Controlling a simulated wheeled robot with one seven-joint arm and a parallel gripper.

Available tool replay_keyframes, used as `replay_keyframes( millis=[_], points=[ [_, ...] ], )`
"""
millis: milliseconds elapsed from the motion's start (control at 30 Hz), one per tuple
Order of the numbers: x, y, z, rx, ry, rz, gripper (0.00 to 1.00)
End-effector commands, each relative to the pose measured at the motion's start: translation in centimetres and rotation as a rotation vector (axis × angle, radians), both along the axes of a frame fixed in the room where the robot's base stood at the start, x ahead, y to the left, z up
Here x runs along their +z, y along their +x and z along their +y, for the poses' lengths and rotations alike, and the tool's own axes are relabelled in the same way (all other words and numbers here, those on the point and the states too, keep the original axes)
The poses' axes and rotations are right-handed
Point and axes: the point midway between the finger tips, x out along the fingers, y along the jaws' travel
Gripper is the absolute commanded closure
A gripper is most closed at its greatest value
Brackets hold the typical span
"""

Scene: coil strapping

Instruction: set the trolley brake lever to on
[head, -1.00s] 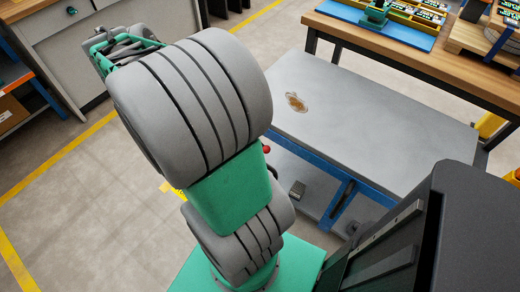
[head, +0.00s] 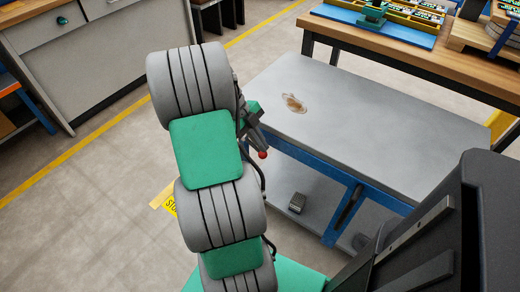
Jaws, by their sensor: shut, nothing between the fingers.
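The trolley (head: 372,142) has a grey top with a brown stain and a blue frame, right of my arm. A small red knob (head: 263,155), which looks like the end of the brake lever, shows at the trolley's near left corner. The rest of the lever is hidden, and I cannot tell its setting. My gripper (head: 261,143) shows partly past the right side of my arm, dark grey and small. It is shut and empty, its tips just above the red knob in the picture. I cannot tell whether they touch.
A wooden workbench (head: 400,62) with blue and yellow trays stands behind the trolley. A grey cabinet (head: 112,58) is at the far left. A small dark pedal-like block (head: 297,202) sits on the trolley's lower shelf. The floor at left is clear.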

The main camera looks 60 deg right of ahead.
Motion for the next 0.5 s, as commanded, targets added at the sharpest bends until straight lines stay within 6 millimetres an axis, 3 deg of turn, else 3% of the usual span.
replay_keyframes(
  millis=[167, 500],
  points=[
    [-2.0, 0.5, -0.5, 0.000, 0.002, 0.001, 1.00],
    [-2.2, 0.7, -0.6, 0.001, 0.000, -0.001, 1.00]
  ],
)
